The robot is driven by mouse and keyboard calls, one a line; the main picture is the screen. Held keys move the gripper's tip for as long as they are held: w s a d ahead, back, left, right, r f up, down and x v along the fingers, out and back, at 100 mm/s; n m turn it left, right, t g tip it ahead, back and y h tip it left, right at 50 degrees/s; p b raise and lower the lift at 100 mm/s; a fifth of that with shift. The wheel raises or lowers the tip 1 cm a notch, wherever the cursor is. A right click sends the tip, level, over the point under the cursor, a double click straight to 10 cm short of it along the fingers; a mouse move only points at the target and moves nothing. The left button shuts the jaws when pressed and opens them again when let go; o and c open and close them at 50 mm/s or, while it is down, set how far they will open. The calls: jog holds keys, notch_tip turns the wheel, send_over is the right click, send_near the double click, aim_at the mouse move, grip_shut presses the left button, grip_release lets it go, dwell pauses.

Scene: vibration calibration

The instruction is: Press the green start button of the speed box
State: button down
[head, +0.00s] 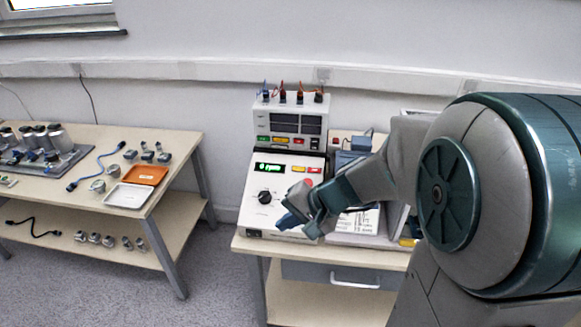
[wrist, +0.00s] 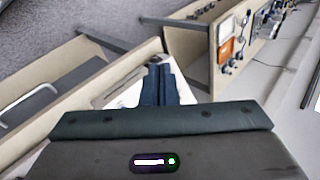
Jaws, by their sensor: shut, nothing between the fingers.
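The speed box (head: 254,190) is a white sloped console on the right-hand bench.
A white instrument (head: 290,124) with coloured plugs stands behind the box. Papers and a blue case (head: 350,160) lie to the right, partly behind my arm. A separate left bench (head: 95,140) holds an orange tray (head: 146,175), a white tray (head: 128,196), cables and metal parts.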

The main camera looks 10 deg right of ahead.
jog(key=w+d+m+t+p, duration=0.1)
jog(key=w+d+m+t, duration=0.1)
jog(key=w, duration=0.4)
jog(key=w+d+f+m+t+p, duration=0.1)
jog(key=w+d+m+t+p, duration=0.1)
jog(key=w+d+m, duration=0.3)
jog(key=shift+w+d+f+m+t+h, duration=0.2)
jog(key=shift+w+d+m+t+h, duration=0.1)
jog(key=shift+w+m+t, duration=0.4)
jog(key=shift+s, duration=0.1)
jog(key=w+f+b, duration=0.1)
jog(key=f, duration=0.1)
jog(key=w+f+b, duration=0.1)
jog(key=f, duration=0.1)
jog(key=d+f+b, duration=0.1)
jog(key=f, duration=0.1)
jog(key=shift+w+f, duration=0.4)
jog(key=shift+w+f+b, duration=0.35)
jog(key=shift+f+b, duration=0.25)
jog(key=shift+b, duration=0.35)
